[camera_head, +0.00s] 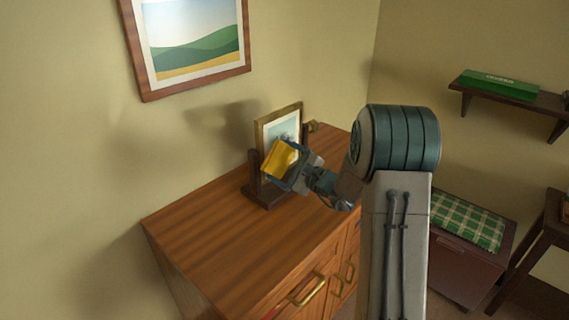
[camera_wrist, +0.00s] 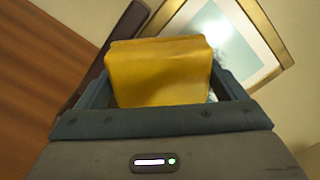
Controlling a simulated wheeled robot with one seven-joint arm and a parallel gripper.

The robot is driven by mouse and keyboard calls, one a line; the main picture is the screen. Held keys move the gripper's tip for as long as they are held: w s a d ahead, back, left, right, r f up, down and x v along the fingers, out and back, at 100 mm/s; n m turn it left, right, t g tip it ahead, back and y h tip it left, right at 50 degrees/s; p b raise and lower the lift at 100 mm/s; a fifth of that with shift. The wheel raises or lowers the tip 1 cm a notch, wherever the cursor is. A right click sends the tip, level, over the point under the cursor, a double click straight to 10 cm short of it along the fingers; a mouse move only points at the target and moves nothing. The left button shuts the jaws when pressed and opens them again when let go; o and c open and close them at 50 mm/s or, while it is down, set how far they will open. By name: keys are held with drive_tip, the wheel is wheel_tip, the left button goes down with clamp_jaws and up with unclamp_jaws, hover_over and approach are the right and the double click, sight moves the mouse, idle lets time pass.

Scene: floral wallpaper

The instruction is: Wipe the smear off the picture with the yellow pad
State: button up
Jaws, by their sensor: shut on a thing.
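The yellow pad (camera_head: 281,158) is held in my gripper (camera_head: 287,163) in front of the small picture on the dresser. In the wrist view the pad (camera_wrist: 158,72) sits between the two fingers of my gripper (camera_wrist: 160,88), which are shut on it. The gold-framed picture (camera_head: 265,128) stands in a dark wooden stand (camera_head: 256,185). In the wrist view the picture (camera_wrist: 268,60) is behind the pad, at the upper right. A greyish patch, perhaps the smear, shows on it beside the pad (camera_wrist: 235,45). The pad hides part of the picture. I cannot tell whether the pad touches it.
The stand is on a wooden dresser (camera_head: 205,225) with brass handles; its top is clear at the front left. A larger landscape picture (camera_head: 192,45) hangs on the wall. A shelf (camera_head: 505,95) and a chest with a green checked cushion (camera_head: 465,220) are at the right.

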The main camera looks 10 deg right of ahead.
sight(293, 157)
drive_tip(key=shift+w+a, duration=0.3)
drive_tip(key=shift+w, duration=0.1)
drive_tip(key=shift+w+d+b, duration=0.35)
drive_tip(key=shift+w+d, duration=0.2)
drive_tip(key=shift+d, duration=0.3)
drive_tip(key=shift+w+d+b, duration=0.3)
drive_tip(key=shift+w+d, duration=0.2)
drive_tip(key=shift+d, duration=0.3)
drive_tip(key=shift+w+d+b, duration=0.3)
drive_tip(key=shift+w+d, duration=0.75)
drive_tip(key=shift+d, duration=0.25)
drive_tip(key=shift+w+d+b, duration=0.3)
drive_tip(key=shift+w+d, duration=0.75)
drive_tip(key=shift+d, duration=0.2)
drive_tip(key=shift+w+d, duration=0.25)
drive_tip(key=shift+d, duration=0.2)
drive_tip(key=shift+f+b, duration=0.1)
drive_tip(key=shift+b, duration=0.35)
drive_tip(key=shift+s, duration=0.1)
